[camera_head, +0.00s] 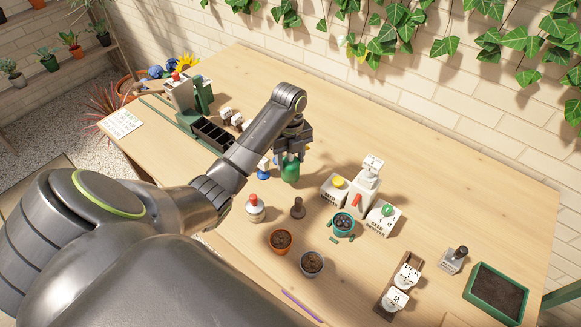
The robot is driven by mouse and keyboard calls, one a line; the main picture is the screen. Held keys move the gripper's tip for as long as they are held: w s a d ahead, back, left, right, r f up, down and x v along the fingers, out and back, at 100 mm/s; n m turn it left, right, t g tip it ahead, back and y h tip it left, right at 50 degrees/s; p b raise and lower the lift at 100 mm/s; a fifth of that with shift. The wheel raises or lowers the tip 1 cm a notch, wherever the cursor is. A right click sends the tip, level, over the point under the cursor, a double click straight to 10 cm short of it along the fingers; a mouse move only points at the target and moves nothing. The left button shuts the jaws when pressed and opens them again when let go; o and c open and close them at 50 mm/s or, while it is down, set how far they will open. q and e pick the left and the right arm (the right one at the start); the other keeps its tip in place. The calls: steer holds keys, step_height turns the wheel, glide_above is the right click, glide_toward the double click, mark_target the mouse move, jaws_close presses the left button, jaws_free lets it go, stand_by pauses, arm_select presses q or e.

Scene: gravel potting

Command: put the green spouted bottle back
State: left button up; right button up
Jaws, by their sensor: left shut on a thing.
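The green spouted bottle (290,173) is upright near the middle of the table. My left gripper (290,154) comes down on it from above and is shut on its upper part. The fingers hide the bottle's top and spout. I cannot tell whether its base touches the table. My right gripper is out of view.
A blue item (263,172) stands just left of the bottle, partly behind my arm. A red-capped white bottle (255,208), a dark stamp-like tool (297,208), a teal bowl (344,222) and white labelled containers (382,218) stand nearer. The back right of the table is clear.

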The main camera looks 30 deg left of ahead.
arm_select(q)
step_height(320, 180, down, 2)
steer(key=shift+s+f, duration=0.15)
steer(key=shift+f, duration=0.3)
steer(key=shift+f, duration=0.15)
steer(key=o, duration=1)
steer(key=shift+c, duration=0.2)
steer(key=r, duration=0.6)
steer(key=shift+w+a, duration=0.1)
steer(key=shift+w, duration=0.1)
step_height(320, 180, up, 5)
steer(key=p, duration=0.4)
steer(key=shift+a, duration=0.1)
steer(key=shift+w+r+p, duration=0.1)
steer(key=shift+r+p, duration=0.6)
steer(key=shift+p, duration=0.25)
steer(key=shift+f, duration=0.1)
